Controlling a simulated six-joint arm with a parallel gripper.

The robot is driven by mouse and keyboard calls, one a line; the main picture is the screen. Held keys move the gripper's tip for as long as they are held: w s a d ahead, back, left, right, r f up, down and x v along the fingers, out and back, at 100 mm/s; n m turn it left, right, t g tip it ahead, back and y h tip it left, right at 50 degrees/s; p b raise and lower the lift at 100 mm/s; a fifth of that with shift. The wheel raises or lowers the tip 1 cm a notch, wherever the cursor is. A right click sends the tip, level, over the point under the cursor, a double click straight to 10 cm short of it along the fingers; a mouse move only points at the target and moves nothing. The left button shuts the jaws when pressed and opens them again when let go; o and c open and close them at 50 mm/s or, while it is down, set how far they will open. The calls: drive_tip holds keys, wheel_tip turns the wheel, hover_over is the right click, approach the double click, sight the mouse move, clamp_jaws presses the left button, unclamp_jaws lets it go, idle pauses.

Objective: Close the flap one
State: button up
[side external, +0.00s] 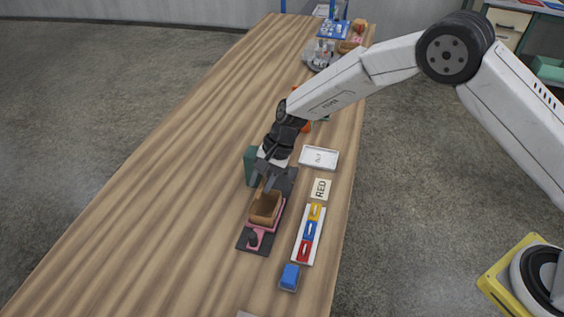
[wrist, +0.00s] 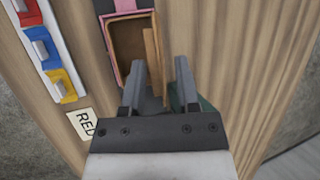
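A small brown open-topped box (side external: 265,208) sits on a pink and dark grey base on the table; its hollow inside shows in the wrist view (wrist: 126,42). Its wooden flap (wrist: 152,58) stands up along one side of the opening, seen almost edge-on in the wrist view. My gripper (wrist: 157,78) is open, with one finger on each side of the flap's near end in that picture. I cannot tell whether either finger touches it. In the side view my gripper (side external: 266,178) is at the far end of the box and partly hides the flap.
A white strip (side external: 308,236) with yellow, blue and red switches lies to the right of the box. A RED label (side external: 321,189), a white tray (side external: 319,158) and a blue block (side external: 289,277) are nearby. A green object (side external: 250,165) stands beside my gripper. Table to the left is clear.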

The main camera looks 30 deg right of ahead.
drive_tip(key=shift+x, duration=0.95)
clamp_jaws()
drive_tip(key=shift+s+d+t+y, duration=0.2)
drive_tip(key=shift+t+y, duration=0.1)
idle(0.4)
drive_tip(key=shift+s+d+f+n+t+y, duration=0.2)
drive_tip(key=shift+s+d+f+t+y, duration=0.1)
drive_tip(key=shift+t+y, duration=0.3)
drive_tip(key=shift+s+d+f+n+t+y, duration=0.25)
drive_tip(key=shift+t+y, duration=0.25)
drive_tip(key=shift+y, duration=0.2)
drive_tip(key=shift+s+d+f+n+t+y, duration=0.15)
drive_tip(key=shift+f+n+t+y, duration=0.1)
drive_tip(key=shift+t+y, duration=0.25)
drive_tip(key=shift+s+d+f+n+t+y, duration=0.1)
drive_tip(key=shift+f+t+y, duration=0.25)
drive_tip(key=shift+y, duration=0.3)
drive_tip(key=shift+s+d+f+n+t+y, duration=0.15)
drive_tip(key=shift+f+n+t+y, duration=0.05)
drive_tip(key=shift+t+y, duration=0.3)
drive_tip(key=shift+y, duration=0.25)
